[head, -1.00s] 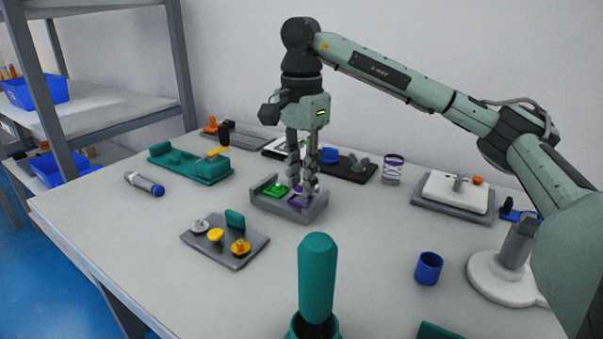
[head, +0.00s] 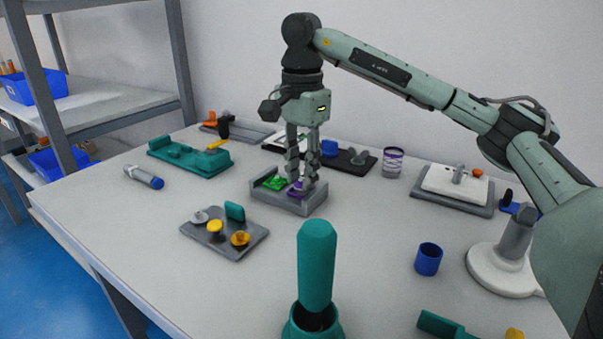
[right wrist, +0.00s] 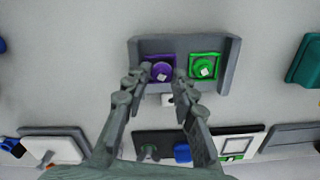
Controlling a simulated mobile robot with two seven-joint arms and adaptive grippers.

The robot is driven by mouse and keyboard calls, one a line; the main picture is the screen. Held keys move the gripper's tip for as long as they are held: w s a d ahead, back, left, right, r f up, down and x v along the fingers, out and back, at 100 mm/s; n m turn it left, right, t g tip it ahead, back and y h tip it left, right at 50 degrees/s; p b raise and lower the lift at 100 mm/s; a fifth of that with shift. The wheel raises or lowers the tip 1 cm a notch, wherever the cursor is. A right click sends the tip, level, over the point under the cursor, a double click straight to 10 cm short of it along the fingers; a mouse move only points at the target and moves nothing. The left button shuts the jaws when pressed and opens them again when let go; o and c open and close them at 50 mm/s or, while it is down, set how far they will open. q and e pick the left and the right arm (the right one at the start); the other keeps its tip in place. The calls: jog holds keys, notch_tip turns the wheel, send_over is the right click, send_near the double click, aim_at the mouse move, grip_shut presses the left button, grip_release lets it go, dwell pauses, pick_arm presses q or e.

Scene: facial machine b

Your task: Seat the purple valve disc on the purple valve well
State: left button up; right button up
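The purple valve disc (right wrist: 162,71), round with a small pale mark on top, lies over the square purple valve well (right wrist: 151,61) in a grey fixture (head: 291,205). From above it looks roughly centred; I cannot tell whether it is fully down. My right gripper (head: 303,183) points down over the purple well. In the right wrist view its fingertips (right wrist: 162,73) stand apart on either side of the disc, seemingly with small gaps. A green disc (right wrist: 203,67) sits in the green well beside it. My left gripper is not in view.
A grey plate with knobs (head: 225,236) lies in front of the fixture, and a teal tray (head: 190,158) stands behind left. A purple-banded jar (head: 392,163) and a black plate stand behind. A blue cup (head: 428,259) is at right.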

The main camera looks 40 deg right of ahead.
aim_at(300, 181)
jog(key=o, duration=0.3)
jog(key=shift+a+f, duration=0.1)
jog(key=shift+f, duration=0.45)
jog(key=shift+w+r, duration=0.1)
jog(key=shift+r, duration=0.15)
notch_tip(300, 181, up, 12)
jog(key=shift+f, duration=0.15)
